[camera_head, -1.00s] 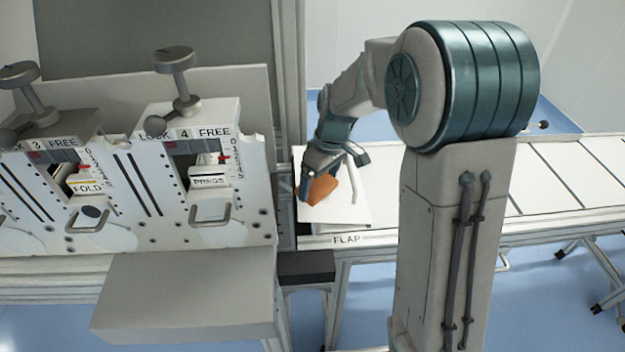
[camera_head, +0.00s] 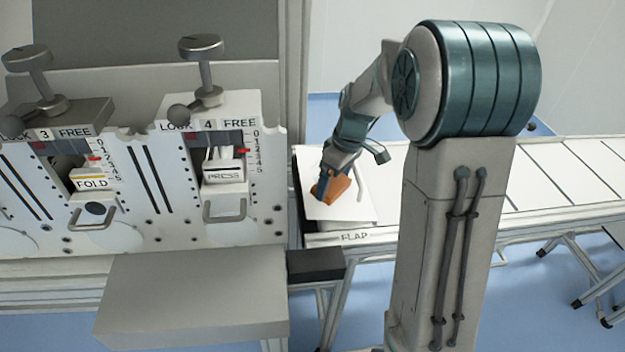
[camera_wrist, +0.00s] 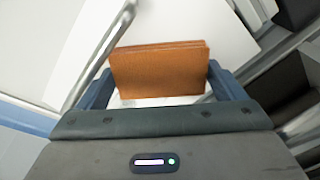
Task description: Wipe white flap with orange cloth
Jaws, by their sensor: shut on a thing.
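The orange cloth (camera_head: 339,190) is a folded pad held between the fingers of my gripper (camera_head: 329,184), which is shut on it. In the wrist view the cloth (camera_wrist: 160,70) spans the gap between the two blue fingers (camera_wrist: 160,88). The white flap (camera_head: 350,212) is a flat white panel at the left end of the conveyor, above the FLAP label. The cloth is over the flap; whether it touches the flap I cannot tell. The flap (camera_wrist: 220,25) also shows behind and beside the cloth in the wrist view.
A thin metal rod (camera_wrist: 100,55) runs along the flap's edge. The machine's station 4 panel (camera_head: 225,170), with knobs and handles, stands left of the flap. A black block (camera_head: 315,264) sits in front, and the white conveyor (camera_head: 560,175) extends right.

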